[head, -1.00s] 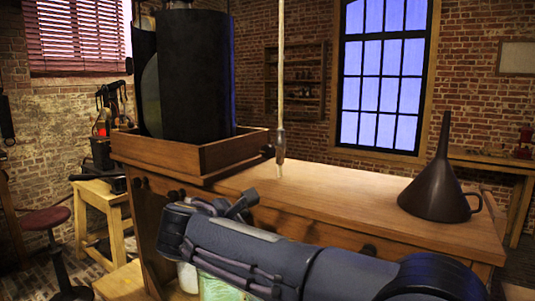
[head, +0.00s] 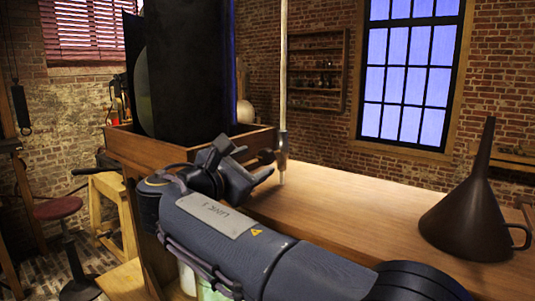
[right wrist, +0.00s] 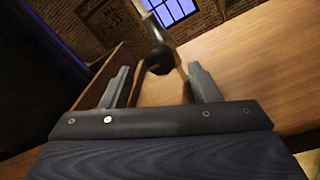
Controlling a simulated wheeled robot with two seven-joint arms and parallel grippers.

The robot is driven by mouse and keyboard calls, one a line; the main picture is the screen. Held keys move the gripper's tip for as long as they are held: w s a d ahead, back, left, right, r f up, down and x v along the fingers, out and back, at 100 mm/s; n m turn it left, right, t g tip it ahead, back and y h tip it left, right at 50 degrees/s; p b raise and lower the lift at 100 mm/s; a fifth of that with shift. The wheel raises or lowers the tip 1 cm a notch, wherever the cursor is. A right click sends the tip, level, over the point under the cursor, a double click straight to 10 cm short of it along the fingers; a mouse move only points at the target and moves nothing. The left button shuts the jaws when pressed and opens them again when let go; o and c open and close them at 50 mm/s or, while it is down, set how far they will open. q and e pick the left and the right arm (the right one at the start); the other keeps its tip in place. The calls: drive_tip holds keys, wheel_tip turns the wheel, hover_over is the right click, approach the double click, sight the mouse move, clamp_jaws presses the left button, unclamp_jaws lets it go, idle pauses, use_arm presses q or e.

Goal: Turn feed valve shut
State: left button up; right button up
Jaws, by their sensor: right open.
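The feed valve (head: 282,152) is a small metal fitting at the lower end of a pale vertical tube (head: 284,60), just off the tray's right corner. Its dark round knob (head: 266,156) points left. In the right wrist view the knob (right wrist: 160,60) shows ahead, between the two fingers in the picture. My right gripper (head: 246,162) is open and empty, just short of the knob; its fingers also show in the right wrist view (right wrist: 159,80). I see no contact between fingers and knob. My left gripper is in neither current view.
A wooden tray (head: 245,139) holding a tall dark jar (head: 190,70) stands on the bench close left of the gripper. A dark funnel (head: 470,215) stands at the bench's right. The bench top (head: 340,190) between is clear.

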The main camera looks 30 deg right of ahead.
sight(263, 158)
drive_tip(key=p+x, duration=0.1)
drive_tip(key=x, duration=0.4)
